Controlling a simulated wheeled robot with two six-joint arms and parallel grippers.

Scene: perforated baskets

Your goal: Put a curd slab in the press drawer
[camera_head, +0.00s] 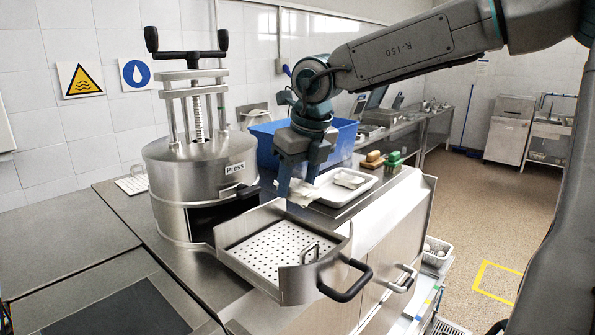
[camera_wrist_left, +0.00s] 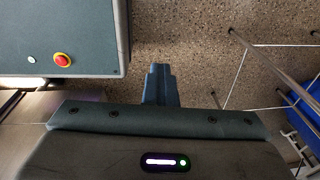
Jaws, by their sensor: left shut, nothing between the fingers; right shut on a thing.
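The press drawer (camera_head: 330,262) is pulled out of the steel press (camera_head: 200,170); its perforated floor is bare. My right gripper (camera_head: 297,182) points down and is shut on a pale curd slab (camera_head: 302,194). The held slab is partly hidden by the fingers. In the picture it sits just beyond the drawer's back wall, at the left end of a white tray (camera_head: 326,200); its height is hard to tell. Another pale slab (camera_head: 349,180) lies in that tray. My left gripper (camera_wrist_left: 160,72) is shut and empty in the left wrist view, above a speckled floor.
A blue bin (camera_head: 265,142) stands behind the tray. Green and tan brushes (camera_head: 393,160) lie right of the tray. The drawer's black handle (camera_head: 350,282) juts out over the counter edge. The left wrist view shows a metal rack (camera_wrist_left: 258,46) at right.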

